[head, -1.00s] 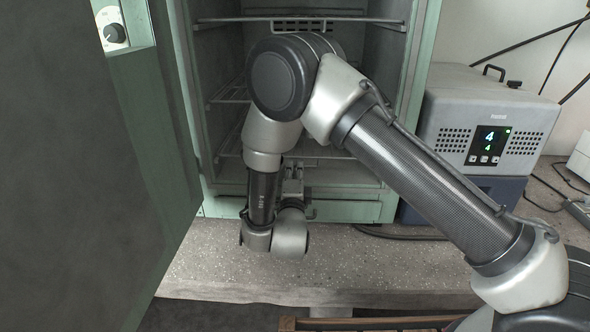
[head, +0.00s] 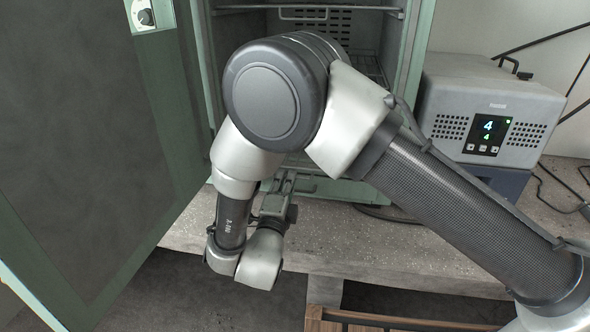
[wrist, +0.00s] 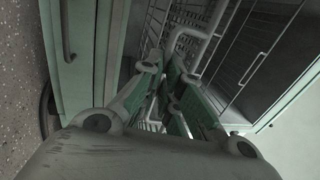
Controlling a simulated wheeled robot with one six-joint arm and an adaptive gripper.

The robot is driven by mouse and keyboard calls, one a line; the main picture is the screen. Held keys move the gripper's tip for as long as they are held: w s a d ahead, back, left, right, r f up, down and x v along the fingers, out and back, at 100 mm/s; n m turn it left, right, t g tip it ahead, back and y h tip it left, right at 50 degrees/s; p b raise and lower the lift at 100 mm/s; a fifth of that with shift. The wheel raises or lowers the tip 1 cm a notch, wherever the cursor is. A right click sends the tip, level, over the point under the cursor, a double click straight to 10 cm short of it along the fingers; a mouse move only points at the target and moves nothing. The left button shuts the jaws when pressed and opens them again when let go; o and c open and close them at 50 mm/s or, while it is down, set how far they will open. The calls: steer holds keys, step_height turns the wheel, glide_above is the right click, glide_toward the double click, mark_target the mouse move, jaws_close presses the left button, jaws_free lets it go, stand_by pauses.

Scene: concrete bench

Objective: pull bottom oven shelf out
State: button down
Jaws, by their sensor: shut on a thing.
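The oven (head: 418,60) is a pale green cabinet with its door (head: 85,130) swung open on the left. In the wrist view, my gripper (wrist: 168,75) is closed around the pale front bar of a wire shelf (wrist: 208,37). In the head view, my gripper (head: 278,192) is low at the front of the oven opening, partly hidden by my wrist. My arm covers most of the lower oven, so the bottom shelf is largely hidden there. An upper shelf's front bar (head: 300,14) crosses the top of the opening.
The concrete bench (head: 400,245) extends in front of the oven. A grey and blue box with a lit display (head: 490,130) stands to the right. A wooden-edged item (head: 400,322) is low at the front. Cables lie at the far right.

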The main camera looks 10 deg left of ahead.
steer(key=s, duration=0.6)
steer(key=shift+a, duration=0.1)
steer(key=c, duration=1.9)
jaws_free()
steer(key=s+f, duration=0.2)
steer(key=s, duration=0.9)
steer(key=shift+s+a+f, duration=0.2)
steer(key=shift+s+f, duration=0.05)
steer(key=shift+s, duration=0.1)
